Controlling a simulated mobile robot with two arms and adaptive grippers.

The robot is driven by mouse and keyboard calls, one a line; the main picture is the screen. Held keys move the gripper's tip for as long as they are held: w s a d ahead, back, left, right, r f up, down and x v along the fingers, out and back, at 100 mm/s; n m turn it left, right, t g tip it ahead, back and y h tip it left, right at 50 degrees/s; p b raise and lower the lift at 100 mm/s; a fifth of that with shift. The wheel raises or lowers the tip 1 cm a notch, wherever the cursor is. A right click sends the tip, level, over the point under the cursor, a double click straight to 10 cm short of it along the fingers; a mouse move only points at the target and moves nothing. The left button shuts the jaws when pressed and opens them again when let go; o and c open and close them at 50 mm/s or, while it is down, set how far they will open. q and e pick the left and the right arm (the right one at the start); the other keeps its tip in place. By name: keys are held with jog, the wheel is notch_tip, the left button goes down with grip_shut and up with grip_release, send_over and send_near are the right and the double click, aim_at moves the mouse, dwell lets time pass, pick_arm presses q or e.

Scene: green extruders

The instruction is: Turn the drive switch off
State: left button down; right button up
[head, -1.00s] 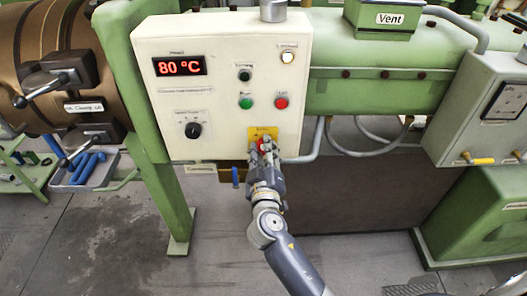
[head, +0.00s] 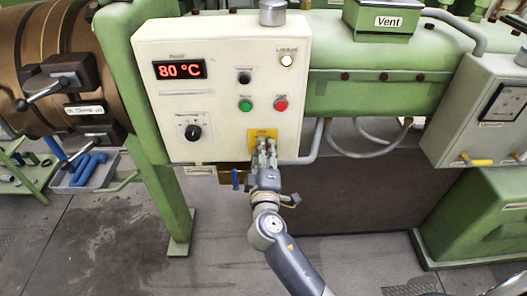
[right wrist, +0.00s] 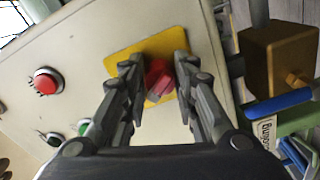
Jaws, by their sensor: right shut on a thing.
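The drive switch, a red rotary handle (right wrist: 157,80) on a yellow plate (right wrist: 118,68), is at the bottom of the cream control box (head: 225,125). The yellow plate also shows in the head view (head: 254,134); there my fingers hide the red handle. My right gripper (head: 264,143) reaches up from below and its fingers are closed on both sides of the handle. In the right wrist view the handle sits tilted between the fingertips. My left gripper is in neither current view.
The box carries a display reading 80 °C (head: 180,69), a pale lamp (head: 287,61), a green button (head: 246,105), a red button (head: 281,104) and a black knob (head: 193,132). A brown block with a blue handle (right wrist: 280,106) is close beside the gripper. A grey pipe runs at right.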

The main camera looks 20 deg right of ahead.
dwell(0.3)
jog(key=o, duration=1.1)
jog(key=shift+c, duration=0.2)
jog(key=v, duration=1.2)
jog(key=s+a+f+g+y+b, duration=0.15)
jog(key=s+f+g, duration=0.25)
jog(key=f, duration=1.5)
jog(key=s+f+g+y+b, duration=0.1)
jog(key=s+f+g+y, duration=0.25)
jog(key=f, duration=1.45)
jog(key=s+d+f+m+g, duration=0.2)
jog(key=s+d+f+g, duration=0.1)
jog(key=s+f, duration=0.5)
jog(key=s+d+f+m+g+b, duration=0.1)
jog(key=s+d+f+m+g, duration=0.2)
jog(key=s+f, duration=0.5)
jog(key=s+d+f+m+g, duration=0.3)
jog(key=s+f, duration=0.5)
jog(key=s, duration=0.8)
jog(key=shift+d+f+b, duration=0.3)
jog(key=shift+d+f, duration=0.05)
jog(key=shift+d, duration=0.55)
